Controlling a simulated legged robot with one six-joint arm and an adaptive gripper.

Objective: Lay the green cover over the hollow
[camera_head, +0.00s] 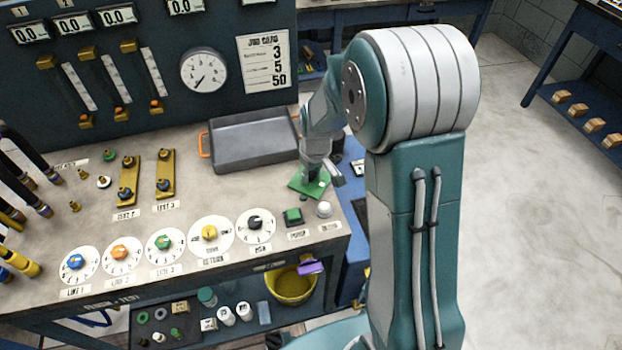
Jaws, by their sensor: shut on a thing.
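The green cover (304,185) is a small flat green plate near the right end of the bench top. My gripper (318,174) points down over it and is shut on it. The fingertips are small here, and the gripper hides part of the cover. I cannot tell whether the cover touches the bench or is held just above it. No hollow shows clearly; the spot under the cover is hidden.
A grey tray (252,142) with orange handles stands behind the cover. In front are a green button (293,216), a white button (324,209) and a row of dials (210,234). Brass slides (165,173) stand left. Bare bench (225,192) lies left of the cover.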

